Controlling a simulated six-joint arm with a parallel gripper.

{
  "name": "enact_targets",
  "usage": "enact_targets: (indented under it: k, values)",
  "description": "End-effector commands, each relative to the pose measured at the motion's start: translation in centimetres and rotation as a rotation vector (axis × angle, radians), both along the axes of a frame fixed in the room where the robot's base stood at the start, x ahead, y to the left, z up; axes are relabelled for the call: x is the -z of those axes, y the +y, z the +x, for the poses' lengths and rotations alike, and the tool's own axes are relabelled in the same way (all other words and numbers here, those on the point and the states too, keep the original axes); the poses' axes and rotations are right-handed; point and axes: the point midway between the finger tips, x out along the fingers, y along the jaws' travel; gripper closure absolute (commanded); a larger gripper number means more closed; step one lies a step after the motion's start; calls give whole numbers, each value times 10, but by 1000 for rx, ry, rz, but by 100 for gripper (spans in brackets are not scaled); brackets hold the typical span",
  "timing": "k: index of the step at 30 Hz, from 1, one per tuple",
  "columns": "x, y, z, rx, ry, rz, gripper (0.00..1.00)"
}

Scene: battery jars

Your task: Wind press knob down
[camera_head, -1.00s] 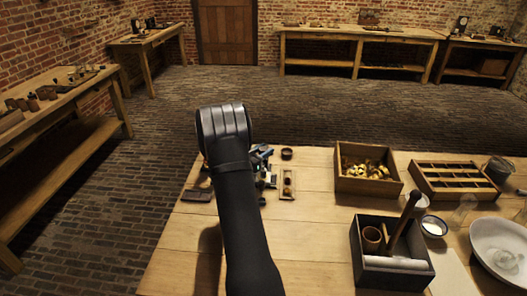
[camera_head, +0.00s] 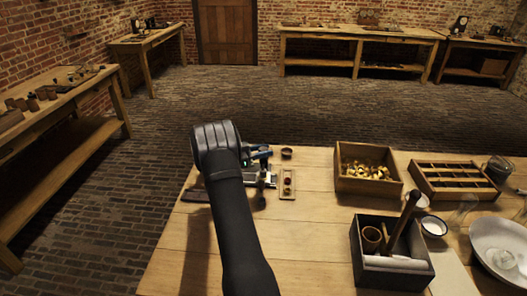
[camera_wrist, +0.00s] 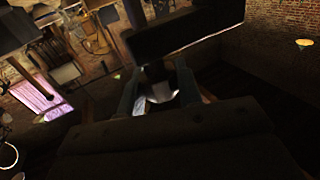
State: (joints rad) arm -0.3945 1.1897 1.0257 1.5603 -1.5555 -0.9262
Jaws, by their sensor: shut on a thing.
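The small metal press (camera_head: 262,180) stands on the near table, partly hidden behind my arm. My gripper (camera_wrist: 157,92) points at the press. In the wrist view its two fingers stand on either side of a small dark and pale piece, which I take to be the press knob. The picture is too dark to show the knob's outline or its height. A broad dark bar (camera_wrist: 185,30) lies just beyond the fingertips. In the head view my arm hides most of the fingers and the knob.
A narrow wooden tray (camera_head: 288,184) and a small round dark cup (camera_head: 287,153) stand right of the press. Further right are a box of brass parts (camera_head: 345,183), a divided tray (camera_head: 424,186), a dark tool box (camera_head: 366,274) and a white bowl (camera_head: 500,250). The table's front middle is clear.

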Motion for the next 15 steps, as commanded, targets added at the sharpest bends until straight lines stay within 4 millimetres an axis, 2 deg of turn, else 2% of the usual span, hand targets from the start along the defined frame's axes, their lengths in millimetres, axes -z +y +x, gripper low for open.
enact_targets:
  k: [15]
  values:
    - [0,0,0,70,0,-2,91]
